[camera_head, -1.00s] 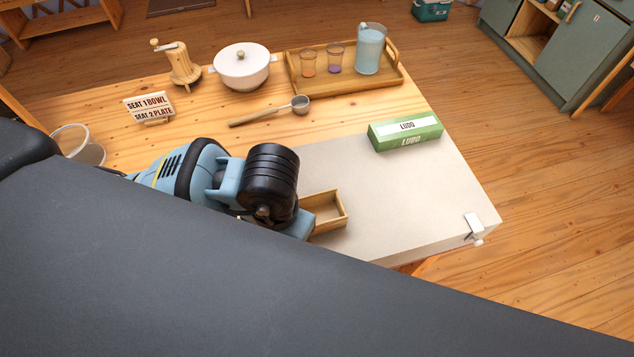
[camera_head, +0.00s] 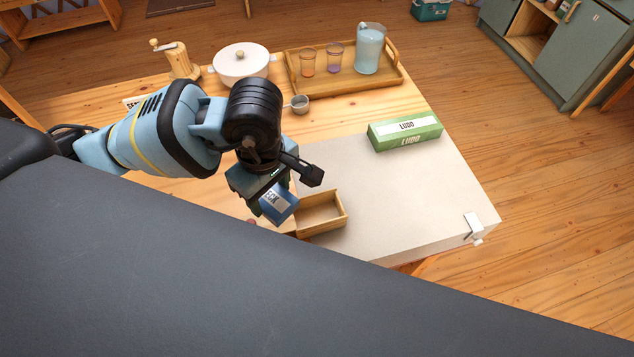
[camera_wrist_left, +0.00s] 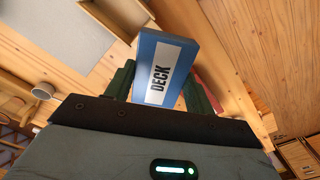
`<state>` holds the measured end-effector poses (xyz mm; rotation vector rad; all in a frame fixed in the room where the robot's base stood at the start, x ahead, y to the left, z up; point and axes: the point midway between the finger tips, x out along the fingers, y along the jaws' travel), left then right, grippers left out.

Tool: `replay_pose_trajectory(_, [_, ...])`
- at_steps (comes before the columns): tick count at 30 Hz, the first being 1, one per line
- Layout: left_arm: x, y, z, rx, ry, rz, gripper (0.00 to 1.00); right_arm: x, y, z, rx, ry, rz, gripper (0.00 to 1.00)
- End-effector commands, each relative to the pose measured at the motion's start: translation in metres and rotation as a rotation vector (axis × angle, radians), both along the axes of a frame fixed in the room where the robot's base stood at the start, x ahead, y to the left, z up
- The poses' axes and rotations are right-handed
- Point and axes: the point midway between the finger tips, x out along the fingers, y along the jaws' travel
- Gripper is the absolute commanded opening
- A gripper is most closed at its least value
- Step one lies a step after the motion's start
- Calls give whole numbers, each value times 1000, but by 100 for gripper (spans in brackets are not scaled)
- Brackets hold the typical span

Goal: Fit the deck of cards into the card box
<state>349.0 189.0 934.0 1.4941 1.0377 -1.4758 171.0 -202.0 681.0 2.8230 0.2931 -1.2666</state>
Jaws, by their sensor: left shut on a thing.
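The deck of cards (camera_head: 279,204) is a blue block with a white label reading DECK. My left gripper (camera_head: 266,194) is shut on it and holds it tilted, just left of the card box. In the left wrist view the deck (camera_wrist_left: 165,70) sticks out between the two dark green fingers. The card box (camera_head: 322,213) is an open-topped wooden box on the pale board. It looks empty, and its left end is close to the deck in the picture. My right gripper is not in view.
A green LUDO box (camera_head: 405,132) stands on the pale board (camera_head: 410,200), which is clear around it. Behind are a wooden tray (camera_head: 300,85) with a jug and two glasses, a white pot (camera_head: 241,65), a mill (camera_head: 177,60) and a ladle (camera_head: 299,104).

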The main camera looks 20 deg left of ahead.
Motion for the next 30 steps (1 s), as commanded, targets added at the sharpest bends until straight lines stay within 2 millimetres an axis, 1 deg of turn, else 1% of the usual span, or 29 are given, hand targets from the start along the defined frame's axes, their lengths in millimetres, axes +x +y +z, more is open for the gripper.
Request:
replay_pose_trajectory(3, [7, 6, 8, -4, 2, -205, 26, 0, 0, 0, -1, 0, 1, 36])
replay_pose_trajectory(12, [21, 17, 26, -16, 10, -741, 26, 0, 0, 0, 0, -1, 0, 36])
replay_pose_trajectory(18, [28, 22, 37, -24, 11, -1030, 26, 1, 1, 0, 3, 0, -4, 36])
replay_pose_trajectory(21, [30, 24, 40, -27, 10, -1121, 26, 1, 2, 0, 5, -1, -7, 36])
replay_pose_trajectory(24, [30, 25, 42, -29, 10, -1175, 26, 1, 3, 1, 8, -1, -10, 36])
replay_pose_trajectory(30, [31, 25, 42, -29, 11, -1200, 26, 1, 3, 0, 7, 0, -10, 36])
